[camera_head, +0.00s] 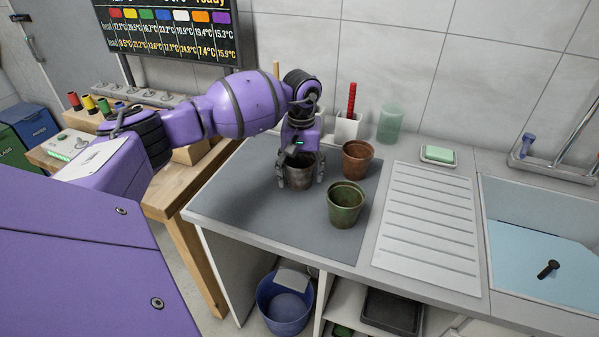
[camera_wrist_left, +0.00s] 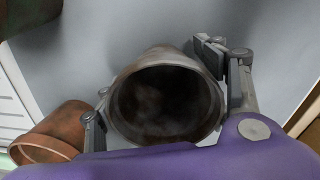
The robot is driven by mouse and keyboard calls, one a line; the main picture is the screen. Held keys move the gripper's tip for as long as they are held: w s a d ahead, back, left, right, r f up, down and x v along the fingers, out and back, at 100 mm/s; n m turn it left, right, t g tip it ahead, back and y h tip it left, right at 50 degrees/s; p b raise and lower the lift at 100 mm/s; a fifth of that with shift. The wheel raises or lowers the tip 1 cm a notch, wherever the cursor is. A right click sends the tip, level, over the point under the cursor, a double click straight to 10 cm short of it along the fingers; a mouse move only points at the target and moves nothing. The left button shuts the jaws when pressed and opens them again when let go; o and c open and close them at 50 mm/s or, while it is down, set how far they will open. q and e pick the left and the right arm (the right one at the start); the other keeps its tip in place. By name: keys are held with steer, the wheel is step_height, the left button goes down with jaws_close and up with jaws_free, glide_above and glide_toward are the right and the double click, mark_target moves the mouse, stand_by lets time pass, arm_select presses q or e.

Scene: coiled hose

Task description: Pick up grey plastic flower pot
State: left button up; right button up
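The grey plastic flower pot (camera_head: 299,176) stands upright on the dark grey mat (camera_head: 240,196) on the counter. It has brownish dirt stains and a dark inside. My left gripper (camera_head: 300,172) points down over it, with one finger on each side of the pot. In the left wrist view the pot (camera_wrist_left: 165,100) lies between the two spread fingers (camera_wrist_left: 168,105). Whether the fingers touch its wall cannot be told. My right gripper is not in view.
A terracotta pot (camera_head: 357,160) and a mossy green pot (camera_head: 345,204) stand close on the right. A white holder (camera_head: 347,128) and a green glass (camera_head: 391,124) are behind. A ribbed drainboard (camera_head: 428,226) and sink (camera_head: 540,245) lie farther right. The mat's front left is clear.

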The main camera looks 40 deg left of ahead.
arm_select(q)
steer(key=c, duration=0.7)
